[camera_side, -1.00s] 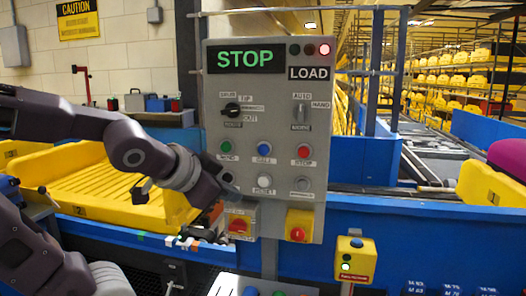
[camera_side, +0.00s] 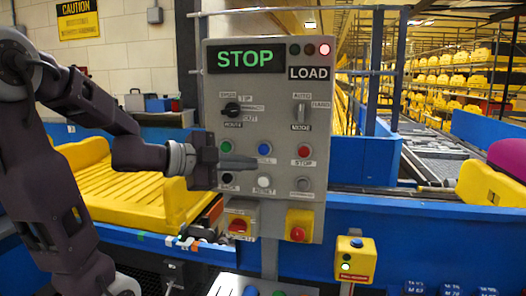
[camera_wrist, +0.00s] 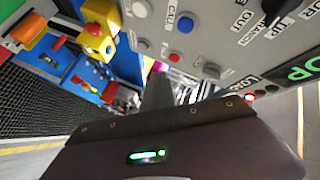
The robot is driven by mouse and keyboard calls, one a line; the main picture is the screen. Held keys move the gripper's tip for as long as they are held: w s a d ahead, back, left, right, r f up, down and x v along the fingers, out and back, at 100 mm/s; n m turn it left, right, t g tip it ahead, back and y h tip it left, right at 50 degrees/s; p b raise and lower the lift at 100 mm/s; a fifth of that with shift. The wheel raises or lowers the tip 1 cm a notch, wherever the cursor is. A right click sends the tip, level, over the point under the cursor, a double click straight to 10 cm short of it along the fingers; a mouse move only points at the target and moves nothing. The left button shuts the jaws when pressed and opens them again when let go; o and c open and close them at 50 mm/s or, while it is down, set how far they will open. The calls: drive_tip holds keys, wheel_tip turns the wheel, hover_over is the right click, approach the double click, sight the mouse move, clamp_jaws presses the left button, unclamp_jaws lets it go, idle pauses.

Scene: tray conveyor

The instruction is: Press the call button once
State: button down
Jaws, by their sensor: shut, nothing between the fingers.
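The call button is the blue button (camera_side: 264,148) on the grey control panel (camera_side: 215,170), with a label reading CALL under it. It also shows in the wrist view as a blue button (camera_wrist: 185,25), beside its CALL label. My gripper (camera_side: 254,163) is shut and empty, its fingers pointing right across the panel. In the side view its tips appear just below the blue button and above the white button. In the wrist view the shut fingers (camera_wrist: 158,92) point toward the panel side, with a visible offset from the blue button. Whether the tips touch the panel cannot be told.
Near the call button are a green button (camera_side: 226,147), a red stop button (camera_side: 303,150), a white button (camera_side: 264,182) and a grey button (camera_side: 302,184). Selector knobs sit above. A yellow tray (camera_side: 120,195) stands left.

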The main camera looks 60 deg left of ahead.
drive_tip(key=w+a, duration=0.5)
drive_tip(key=shift+w+a, duration=0.35)
drive_tip(key=shift+w, duration=0.05)
drive_tip(key=shift+a, duration=0.1)
idle(1.8)
drive_tip(key=shift+w+a, duration=0.2)
drive_tip(key=shift+w, duration=0.05)
drive_tip(key=shift+w+a, duration=0.35)
drive_tip(key=shift+a, duration=0.05)
idle(0.7)
drive_tip(key=shift+s+d, duration=0.65)
drive_tip(key=shift+d, duration=0.05)
drive_tip(key=shift+s+d, duration=1.75)
